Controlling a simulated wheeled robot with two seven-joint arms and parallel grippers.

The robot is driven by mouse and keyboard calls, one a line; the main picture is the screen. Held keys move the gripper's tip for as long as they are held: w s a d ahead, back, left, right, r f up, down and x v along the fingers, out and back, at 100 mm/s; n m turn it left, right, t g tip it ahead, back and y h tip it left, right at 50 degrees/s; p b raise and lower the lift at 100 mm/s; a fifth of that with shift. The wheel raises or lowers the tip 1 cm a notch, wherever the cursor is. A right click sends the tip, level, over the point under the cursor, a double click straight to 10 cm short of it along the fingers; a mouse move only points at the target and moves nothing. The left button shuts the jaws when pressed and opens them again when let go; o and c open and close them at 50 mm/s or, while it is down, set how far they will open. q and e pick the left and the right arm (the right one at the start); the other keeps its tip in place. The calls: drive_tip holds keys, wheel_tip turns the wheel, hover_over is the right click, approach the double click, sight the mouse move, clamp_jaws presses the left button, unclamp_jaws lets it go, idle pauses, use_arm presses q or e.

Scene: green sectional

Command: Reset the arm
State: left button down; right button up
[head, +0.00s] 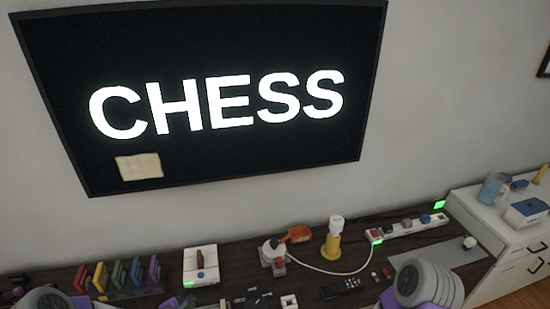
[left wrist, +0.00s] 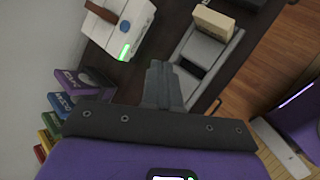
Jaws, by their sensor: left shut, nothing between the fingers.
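My left gripper (left wrist: 163,68) shows in the left wrist view, its grey fingers together with nothing between them. The fingers point out over the dark tabletop, apart from the white device and the grey tray. In the head view, a rounded grey and purple part of my left arm (head: 45,299) shows at the bottom left edge. A similar part of my right arm (head: 423,284) shows at the bottom right. My right gripper is not visible in either view.
A dark table (head: 225,262) carries a white device (head: 201,266), colored cases (head: 127,272), a yellow and white bottle-like object (head: 333,239) and a power strip (head: 405,228). A grey tray (left wrist: 190,87) with a beige block (left wrist: 213,23) lies near my left fingers. A white cabinet (head: 515,252) stands right.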

use_arm(q)
drive_tip(key=d+f+m, duration=0.1)
drive_tip(key=d+f, duration=0.1)
drive_tip(key=d+f+m+g+h+b, duration=0.1)
drive_tip(key=d+f+m, duration=0.1)
drive_tip(key=d, duration=0.1)
drive_tip(key=shift+s+f+m+g, duration=0.2)
drive_tip(key=shift+f+m+g, duration=0.1)
drive_tip(key=s+d+f+m+g+b, duration=0.2)
drive_tip(key=s+d+f+m, duration=0.1)
drive_tip(key=s+m, duration=0.3)
drive_tip(key=s+d+f+m+g+b, duration=0.2)
drive_tip(key=s+d+f+m, duration=0.2)
drive_tip(key=s+d+m, duration=0.1)
drive_tip(key=s+d+f+m+g+h+b, duration=0.1)
drive_tip(key=s+d+f+m+g+b, duration=0.1)
drive_tip(key=s+d+m, duration=0.3)
drive_tip(key=s+f+m, duration=0.1)
drive_tip(key=s, duration=0.2)
drive_tip(key=shift+d+f+m+g, duration=0.3)
drive_tip(key=shift+f, duration=0.05)
use_arm(e)
wheel_tip(320, 180, down, 8)
drive_tip(key=w, duration=0.1)
drive_tip(key=shift+w, duration=0.2)
